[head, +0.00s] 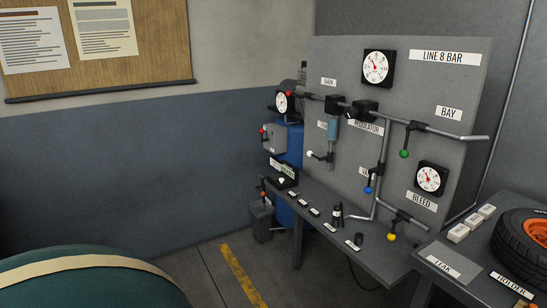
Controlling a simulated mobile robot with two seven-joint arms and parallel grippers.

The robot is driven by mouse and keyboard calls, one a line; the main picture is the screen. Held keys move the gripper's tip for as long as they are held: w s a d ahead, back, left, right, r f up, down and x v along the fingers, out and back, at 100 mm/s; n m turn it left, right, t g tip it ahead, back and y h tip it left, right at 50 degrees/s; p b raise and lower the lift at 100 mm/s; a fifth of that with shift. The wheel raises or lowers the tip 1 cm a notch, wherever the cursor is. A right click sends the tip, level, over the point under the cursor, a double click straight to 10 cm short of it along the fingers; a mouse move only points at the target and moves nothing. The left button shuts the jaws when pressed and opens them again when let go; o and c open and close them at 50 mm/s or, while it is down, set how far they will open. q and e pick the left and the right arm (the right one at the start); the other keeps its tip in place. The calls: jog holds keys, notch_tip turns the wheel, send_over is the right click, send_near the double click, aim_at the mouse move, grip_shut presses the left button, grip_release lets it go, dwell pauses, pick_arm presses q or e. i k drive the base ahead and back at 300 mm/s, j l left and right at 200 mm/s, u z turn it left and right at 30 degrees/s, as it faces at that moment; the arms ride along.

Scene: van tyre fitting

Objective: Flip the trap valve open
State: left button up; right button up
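A grey panel (455,75) carries pipes, gauges and several valves with coloured knobs. A blue cylindrical bowl (333,128) hangs from the upper pipe, with a white-knobbed lever (312,154) below it pointing left. A small label beside the bowl is partly hidden, so I cannot read which valve is the trap valve. A blue-knobbed valve (368,188) hangs near another partly covered label. A green-knobbed lever (404,153) hangs down below the BAY label, and a yellow-knobbed one (391,236) is near BLEED. Neither of my grippers is in view.
A narrow grey bench (375,262) with small labelled items runs below the panel. A tyre (525,243) lies at the right near LEAK and HOLDER labels. A blue cylinder (288,145) stands behind the panel's left side. A large green rounded object (85,285) fills the lower left.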

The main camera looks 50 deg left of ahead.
aim_at(309, 153)
jog(key=u, duration=1.25)
jog(key=i+j+z, duration=0.35)
jog(key=i, duration=0.45)
jog(key=i+j+z, duration=0.3)
jog(key=i+j, duration=0.4)
jog(key=i+j+z, duration=0.35)
jog(key=i+j, duration=0.35)
jog(key=j, duration=0.1)
